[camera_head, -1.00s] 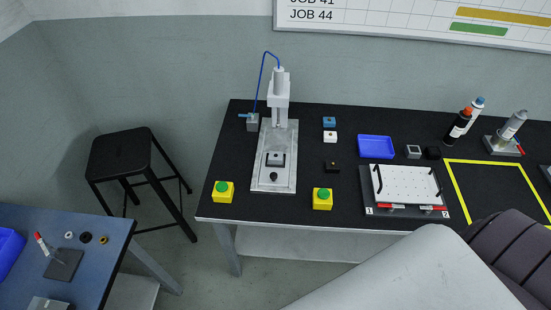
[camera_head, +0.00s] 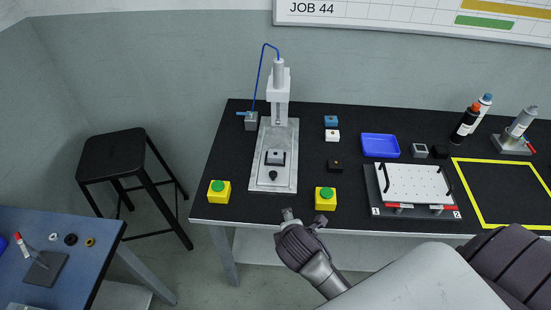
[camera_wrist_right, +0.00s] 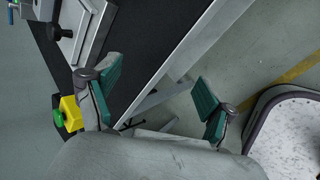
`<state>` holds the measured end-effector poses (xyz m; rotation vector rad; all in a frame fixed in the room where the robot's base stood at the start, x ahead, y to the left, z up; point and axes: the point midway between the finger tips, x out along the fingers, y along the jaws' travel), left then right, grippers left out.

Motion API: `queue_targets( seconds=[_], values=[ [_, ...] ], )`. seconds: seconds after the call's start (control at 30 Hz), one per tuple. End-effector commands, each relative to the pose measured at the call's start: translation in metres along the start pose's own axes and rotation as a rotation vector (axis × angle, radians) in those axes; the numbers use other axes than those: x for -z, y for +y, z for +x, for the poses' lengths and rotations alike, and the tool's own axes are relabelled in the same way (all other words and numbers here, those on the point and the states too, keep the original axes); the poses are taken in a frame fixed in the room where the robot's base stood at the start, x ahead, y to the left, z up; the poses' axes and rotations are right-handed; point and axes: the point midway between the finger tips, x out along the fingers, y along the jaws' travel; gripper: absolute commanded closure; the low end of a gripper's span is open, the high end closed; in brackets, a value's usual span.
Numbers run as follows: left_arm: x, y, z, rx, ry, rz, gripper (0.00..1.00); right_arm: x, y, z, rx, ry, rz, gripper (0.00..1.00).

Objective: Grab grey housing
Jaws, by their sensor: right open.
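A grey housing (camera_head: 275,157) sits in the fixture on the base plate of the gantry screwdriver (camera_head: 278,110). Another small grey block with a dark top (camera_head: 420,150) lies on the black table, right of the blue tray; I cannot tell which one the task names. My right gripper (camera_head: 302,215) is at the table's front edge, below and apart from both. In the right wrist view my right gripper (camera_wrist_right: 155,93) has its green-padded fingers wide apart and empty. My left gripper is not in view.
Yellow boxes with green buttons stand at the front left (camera_head: 219,191) and front middle (camera_head: 325,198). A white perforated plate (camera_head: 412,183) and bottles (camera_head: 468,122) are farther right.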

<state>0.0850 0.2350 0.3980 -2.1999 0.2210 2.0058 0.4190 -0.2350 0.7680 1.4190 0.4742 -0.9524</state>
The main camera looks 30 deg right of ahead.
Motion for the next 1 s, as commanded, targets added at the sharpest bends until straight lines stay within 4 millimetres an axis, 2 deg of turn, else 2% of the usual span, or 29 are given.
queue_targets(
  seconds=[0.23, 0.4, 0.5, 0.67, 0.77, 1.0],
  values=[
    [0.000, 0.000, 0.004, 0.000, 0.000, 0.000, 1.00, 0.003, 0.066, 0.007, -0.163, -0.122, -0.504, 0.17],
    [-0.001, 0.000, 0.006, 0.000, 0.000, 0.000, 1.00, 0.007, 0.123, 0.003, -0.261, -0.293, -0.946, 0.17],
    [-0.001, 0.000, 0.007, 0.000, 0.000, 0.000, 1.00, 0.009, 0.147, -0.001, -0.285, -0.384, -1.137, 0.17],
    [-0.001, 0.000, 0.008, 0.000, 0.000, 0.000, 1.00, 0.009, 0.164, -0.001, -0.293, -0.453, -1.269, 0.17],
    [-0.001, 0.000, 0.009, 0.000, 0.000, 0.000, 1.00, 0.007, 0.171, 0.011, -0.292, -0.458, -1.279, 0.17],
    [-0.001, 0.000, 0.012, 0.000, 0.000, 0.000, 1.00, -0.001, 0.191, 0.053, -0.291, -0.455, -1.274, 0.17]
  ],
)
